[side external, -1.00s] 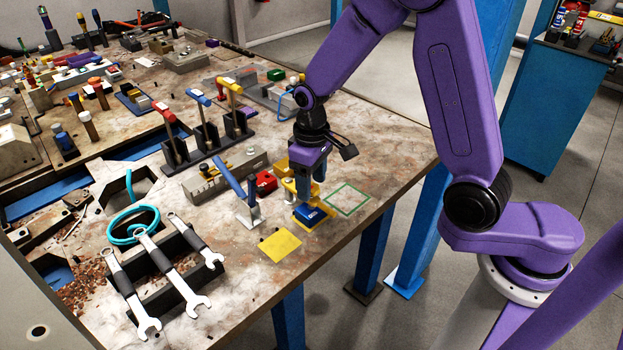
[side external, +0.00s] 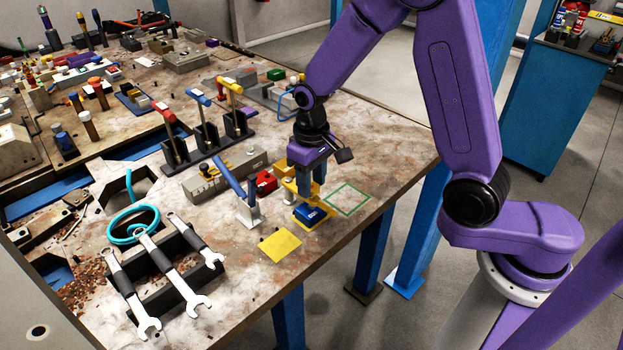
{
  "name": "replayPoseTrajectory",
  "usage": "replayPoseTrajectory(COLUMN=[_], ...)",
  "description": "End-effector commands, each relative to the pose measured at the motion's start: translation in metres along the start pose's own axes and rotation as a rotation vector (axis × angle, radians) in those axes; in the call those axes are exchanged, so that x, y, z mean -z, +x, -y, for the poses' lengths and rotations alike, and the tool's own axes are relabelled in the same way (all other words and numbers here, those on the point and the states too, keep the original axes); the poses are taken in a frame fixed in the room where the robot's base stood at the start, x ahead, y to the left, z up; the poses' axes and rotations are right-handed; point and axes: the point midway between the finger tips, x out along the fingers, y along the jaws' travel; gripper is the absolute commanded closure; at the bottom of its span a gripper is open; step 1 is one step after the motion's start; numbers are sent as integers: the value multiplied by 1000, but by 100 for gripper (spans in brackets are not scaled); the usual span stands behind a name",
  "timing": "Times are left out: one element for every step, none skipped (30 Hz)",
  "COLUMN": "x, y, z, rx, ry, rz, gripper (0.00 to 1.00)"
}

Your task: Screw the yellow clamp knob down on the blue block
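The blue block (side external: 309,214) sits in the yellow clamp (side external: 289,187) near the table's front edge, left of the green square outline. My gripper (side external: 312,190) points down at the clamp, directly above and behind the blue block. Its fingers are at the clamp's upper part. The yellow knob cannot be made out apart from the clamp and fingers. I cannot tell whether the fingers are shut on it.
A green outlined square (side external: 347,199) lies bare on the right, and a yellow square (side external: 281,246) lies in front. A blue-handled toggle clamp (side external: 236,188) and a red block (side external: 264,181) stand close on the left. Wrenches (side external: 176,262) lie on a black rack farther left.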

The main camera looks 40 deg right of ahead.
Motion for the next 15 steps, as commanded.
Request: replayPoseTrajectory(x=[1,1,1,1,1,1,1,1,0,0,0,1,1,1,1], y=[-1,-1,-1,-1,-1,-1,-1,0,0,-1,-1,-2,-4,-6,-10], z=[0,0,0,0,0,0,0,0,0,0,0,0,0,0,0], rx=[0,0,0,0,0,0,0,0,0,0,0,0,0,0,0], ry=[0,0,-1,-1,-1,-1,-1,-1,-1,-1,-1,-2,-2,-2,-2], rz=[-3,-3,-3,-3,-3,-2,-2,-2,-2,-2,-2,-2,-2,-3,-5], gripper=[44,40,40,40,40,40,40,40,40,40,40,40,40,40,40])
